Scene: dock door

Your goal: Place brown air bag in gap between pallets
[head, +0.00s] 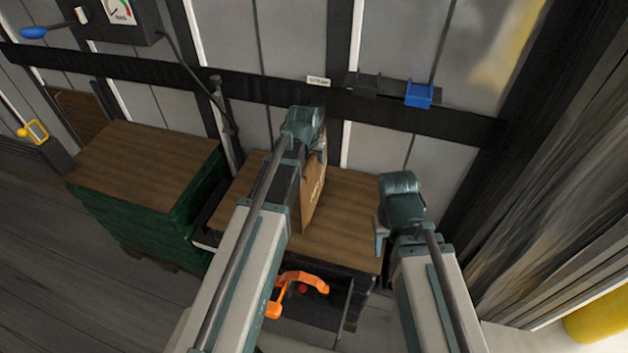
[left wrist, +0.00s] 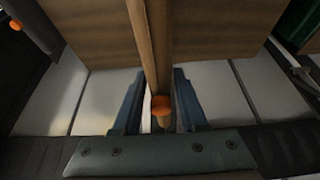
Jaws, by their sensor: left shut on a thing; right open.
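The brown air bag (head: 313,195) hangs upright from my left gripper (head: 322,150), above the right pallet load's brown top (head: 350,215). In the left wrist view the bag (left wrist: 154,45) shows edge-on between the two fingers, with an orange valve (left wrist: 160,106) near the palm. My left gripper is shut on it; my arm hides part of it. The left pallet load (head: 145,165) has a brown top and green wrapped sides. The gap (head: 212,205) between the loads is narrow, dark and partly hidden by my left arm. My right gripper (head: 381,240) is open and empty by the right load's right edge.
An orange tool (head: 297,285) lies low in front of the right load. Behind stands a wall with a dark rail, a blue holder (head: 419,95) and a gauge box (head: 118,12) with a hose. A yellow cylinder (head: 600,312) is at lower right. Floor at left is clear.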

